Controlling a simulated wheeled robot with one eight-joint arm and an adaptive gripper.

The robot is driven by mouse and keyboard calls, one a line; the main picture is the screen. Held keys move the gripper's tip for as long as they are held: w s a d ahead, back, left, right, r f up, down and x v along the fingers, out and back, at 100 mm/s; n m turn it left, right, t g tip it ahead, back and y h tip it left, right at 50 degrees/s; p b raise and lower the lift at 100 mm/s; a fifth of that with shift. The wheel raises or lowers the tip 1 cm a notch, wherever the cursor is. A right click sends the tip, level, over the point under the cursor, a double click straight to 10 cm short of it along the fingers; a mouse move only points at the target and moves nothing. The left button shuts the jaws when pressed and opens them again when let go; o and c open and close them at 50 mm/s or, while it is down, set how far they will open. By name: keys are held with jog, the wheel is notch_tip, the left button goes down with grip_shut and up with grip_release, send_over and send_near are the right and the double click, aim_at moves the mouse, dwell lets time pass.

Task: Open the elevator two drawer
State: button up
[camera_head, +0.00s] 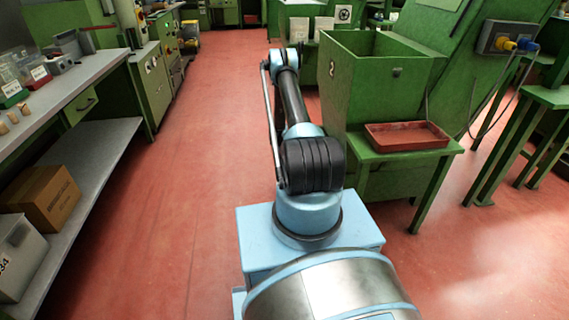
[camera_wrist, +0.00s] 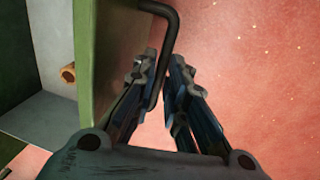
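The green elevator two (camera_head: 375,85), marked with a "2", stands right of my arm in the head view. In the wrist view, a dark bent handle (camera_wrist: 168,38) sticks out from a green drawer front (camera_wrist: 105,55). My gripper (camera_wrist: 164,62) is at the handle, with the bar between its fingertips and little gap beside it. Left of the front, a grey interior (camera_wrist: 50,110) shows with a cork-coloured piece (camera_wrist: 68,72) in it, so the drawer looks partly open. The gripper and the drawer are hidden in the head view.
A red tray (camera_head: 405,136) sits on a green stand beside the elevator. A workbench (camera_head: 70,85) with a lower shelf and a cardboard box (camera_head: 45,195) runs along the left. The red floor (camera_head: 190,150) between is clear.

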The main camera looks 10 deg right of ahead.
jog(key=shift+o, duration=0.8)
notch_tip(320, 180, up, 12)
jog(key=a, duration=0.2)
jog(key=shift+f, duration=0.15)
jog(key=shift+w+a, duration=0.1)
